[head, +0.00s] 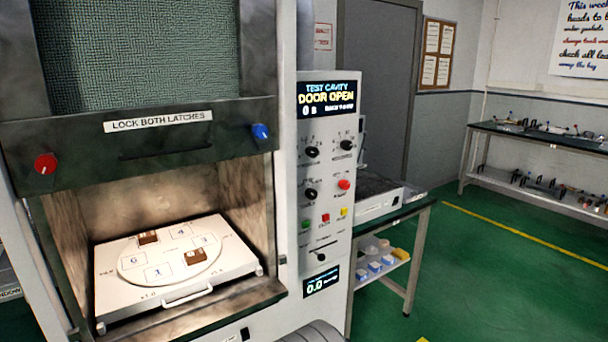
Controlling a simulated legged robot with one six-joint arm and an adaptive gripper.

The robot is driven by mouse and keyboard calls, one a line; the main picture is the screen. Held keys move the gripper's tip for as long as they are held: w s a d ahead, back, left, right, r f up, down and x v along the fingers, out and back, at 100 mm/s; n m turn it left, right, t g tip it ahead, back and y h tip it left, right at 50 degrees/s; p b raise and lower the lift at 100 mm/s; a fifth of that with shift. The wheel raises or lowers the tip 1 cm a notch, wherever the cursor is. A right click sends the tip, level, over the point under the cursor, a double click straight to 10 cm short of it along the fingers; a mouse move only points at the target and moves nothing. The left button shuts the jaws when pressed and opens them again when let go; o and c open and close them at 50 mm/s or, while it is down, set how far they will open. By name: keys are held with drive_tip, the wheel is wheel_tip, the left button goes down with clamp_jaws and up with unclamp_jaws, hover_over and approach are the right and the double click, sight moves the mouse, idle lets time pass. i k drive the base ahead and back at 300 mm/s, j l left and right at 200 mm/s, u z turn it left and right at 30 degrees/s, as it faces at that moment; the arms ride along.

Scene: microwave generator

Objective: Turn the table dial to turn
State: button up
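The control panel (328,205) stands right of the open test cavity. It carries black dials: an upper left dial (312,152), an upper right dial (346,145), a middle left dial (310,194) and a low dial (320,256). Their labels are too small to read, so I cannot tell which is the table dial or where it points. Inside the cavity, a white tray (120,303) bears a round turntable plate (190,262) with numbered squares and two brown blocks (195,257). My gripper is not in view.
The cavity door is raised, with a red latch knob (46,163) and a blue latch knob (261,131). The panel screen (328,97) reads DOOR OPEN. Small colored buttons (325,218) sit between the dials. A side table (411,213) stands behind; green floor lies open at right.

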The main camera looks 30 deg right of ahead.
sight(310, 194)
drive_tip(key=i+l, duration=0.2)
drive_tip(key=l, duration=0.2)
drive_tip(key=i+l, duration=0.25)
drive_tip(key=l, duration=0.2)
drive_tip(key=i+l, duration=0.2)
drive_tip(key=l, duration=0.2)
drive_tip(key=z, duration=0.05)
